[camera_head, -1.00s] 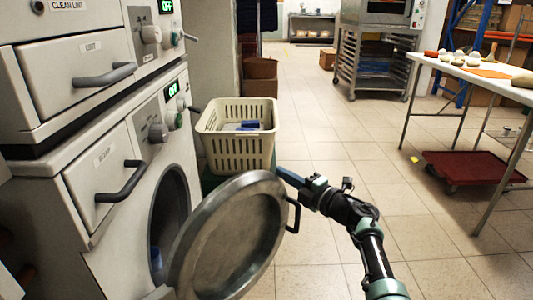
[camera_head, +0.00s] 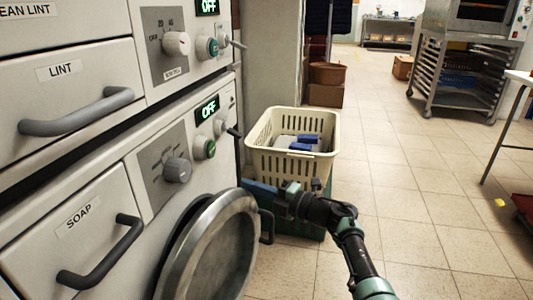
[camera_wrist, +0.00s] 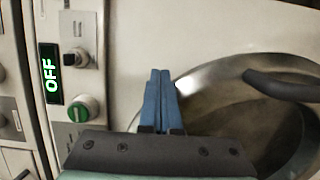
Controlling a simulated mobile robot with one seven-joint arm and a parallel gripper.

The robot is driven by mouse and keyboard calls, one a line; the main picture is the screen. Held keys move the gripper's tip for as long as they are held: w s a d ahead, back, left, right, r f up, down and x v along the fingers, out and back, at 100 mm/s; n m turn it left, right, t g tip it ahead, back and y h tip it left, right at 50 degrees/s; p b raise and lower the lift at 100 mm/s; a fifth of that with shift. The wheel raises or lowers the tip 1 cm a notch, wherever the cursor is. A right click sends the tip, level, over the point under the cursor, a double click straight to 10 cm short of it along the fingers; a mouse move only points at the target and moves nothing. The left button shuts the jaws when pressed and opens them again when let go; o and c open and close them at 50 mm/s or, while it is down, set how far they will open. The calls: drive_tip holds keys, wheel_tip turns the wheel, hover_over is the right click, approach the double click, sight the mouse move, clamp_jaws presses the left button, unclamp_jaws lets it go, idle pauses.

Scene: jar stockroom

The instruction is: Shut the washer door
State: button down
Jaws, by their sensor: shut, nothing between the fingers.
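The washer (camera_head: 130,225) stands at the left with its round metal door (camera_head: 215,250) at a narrow angle to its front. The door's dark handle (camera_head: 267,227) is on its right edge; it also shows in the wrist view (camera_wrist: 285,86). My gripper (camera_head: 250,186) is at the top right of the door, close to the washer front. In the wrist view the blue fingers (camera_wrist: 160,85) are together and empty, overlapping the door's rim. I cannot tell whether they touch the door. The door hides the drum opening in the head view.
A cream basket (camera_head: 290,155) with blue and white things stands on a green support just behind my gripper. A soap drawer handle (camera_head: 105,255) and knobs jut from the washer. A rack (camera_head: 455,80) stands farther back. The tiled floor at right is open.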

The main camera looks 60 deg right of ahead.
drive_tip(key=shift+w+a+b, duration=0.2)
drive_tip(key=shift+w+b, duration=0.25)
drive_tip(key=shift+w, duration=0.4)
drive_tip(key=shift+w+a+b, duration=0.15)
drive_tip(key=shift+w+b, duration=0.3)
drive_tip(key=shift+w, duration=0.35)
drive_tip(key=shift+w+a+b, duration=0.2)
drive_tip(key=shift+w+b, duration=0.25)
drive_tip(key=shift+w, duration=0.4)
drive_tip(key=shift+s+d, duration=0.1)
